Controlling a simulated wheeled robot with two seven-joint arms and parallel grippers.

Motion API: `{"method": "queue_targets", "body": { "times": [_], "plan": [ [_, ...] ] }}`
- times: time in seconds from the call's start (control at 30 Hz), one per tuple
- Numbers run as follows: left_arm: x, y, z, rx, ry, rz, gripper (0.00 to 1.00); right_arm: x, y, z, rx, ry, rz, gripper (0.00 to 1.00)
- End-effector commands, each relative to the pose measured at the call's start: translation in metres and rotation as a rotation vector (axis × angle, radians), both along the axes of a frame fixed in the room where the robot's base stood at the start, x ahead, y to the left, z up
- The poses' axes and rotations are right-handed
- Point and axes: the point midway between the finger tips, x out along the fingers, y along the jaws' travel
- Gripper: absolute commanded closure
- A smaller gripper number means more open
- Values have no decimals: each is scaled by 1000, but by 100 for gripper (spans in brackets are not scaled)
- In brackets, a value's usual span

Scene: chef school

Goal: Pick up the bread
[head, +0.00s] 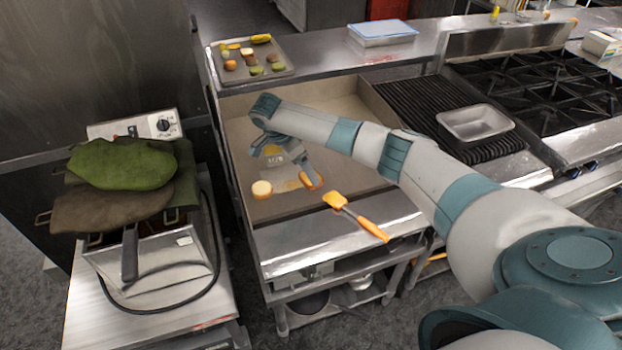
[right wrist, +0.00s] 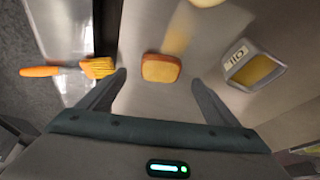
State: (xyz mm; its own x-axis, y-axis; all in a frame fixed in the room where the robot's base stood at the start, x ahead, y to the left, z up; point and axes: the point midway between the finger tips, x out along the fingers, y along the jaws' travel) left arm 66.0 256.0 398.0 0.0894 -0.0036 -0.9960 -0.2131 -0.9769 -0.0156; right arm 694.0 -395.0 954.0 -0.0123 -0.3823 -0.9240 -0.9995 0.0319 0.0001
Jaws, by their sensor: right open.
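The bread (head: 305,183), a small slice with a brown-orange crust, lies on the flat steel griddle (head: 330,110) and is partly covered by a finger of my right gripper (head: 284,167). In the right wrist view the bread (right wrist: 160,69) lies ahead of and between the two spread fingers of the right gripper (right wrist: 160,88). The fingers are open and empty, with a gap on either side of the bread. My left gripper is in neither view.
A pale round piece (head: 262,189) lies left of the bread. A labelled container (right wrist: 253,66) is close to one finger. An orange-handled brush (head: 358,217) lies at the griddle's front edge. A food tray (head: 284,76) stands behind; a fryer with green mitts (head: 122,165) stands left.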

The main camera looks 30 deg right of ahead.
Motion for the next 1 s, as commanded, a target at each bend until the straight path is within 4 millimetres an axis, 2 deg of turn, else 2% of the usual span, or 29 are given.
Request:
{"method": "queue_targets", "body": {
  "times": [0.23,0.4,0.6,1.0],
  "plan": [
    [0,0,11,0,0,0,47,0,-5,-8,-2,3,-1,16],
    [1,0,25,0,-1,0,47,0,-12,-27,-3,3,-1,16],
    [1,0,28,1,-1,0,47,0,-18,-46,-1,1,0,16],
    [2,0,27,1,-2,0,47,0,-19,-48,0,0,0,16]
  ]
}}
